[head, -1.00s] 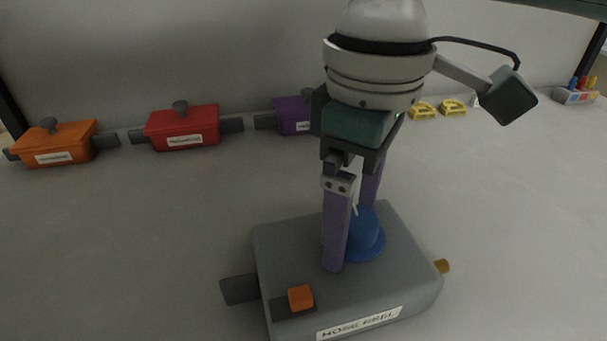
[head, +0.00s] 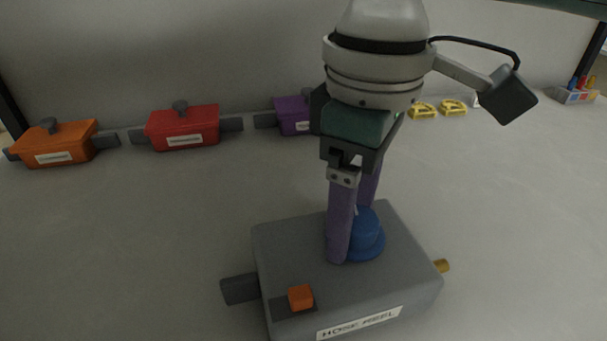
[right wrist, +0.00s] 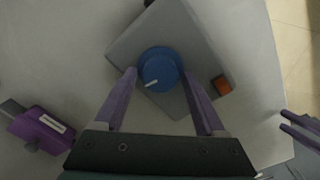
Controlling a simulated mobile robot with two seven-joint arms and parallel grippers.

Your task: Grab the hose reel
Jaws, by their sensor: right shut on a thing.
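The hose reel is a grey box (head: 290,250) with a white label, a blue round knob (head: 370,238) on top and a small orange block. My right gripper (head: 352,248) points down at the box top, its purple fingers shut on the blue knob. In the right wrist view, the knob (right wrist: 158,68) with its white mark sits between the fingertips (right wrist: 159,76). The near finger hides part of the knob in the head view. My left gripper (right wrist: 284,120) shows only at the right edge of the right wrist view, its purple fingers apart and empty.
An orange pot (head: 55,145), a red pot (head: 183,130) and a purple pot (head: 290,116) stand along the back wall. Yellow items (head: 437,109) and a small bin (head: 576,95) are at the back right. The surface around the grey box is clear.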

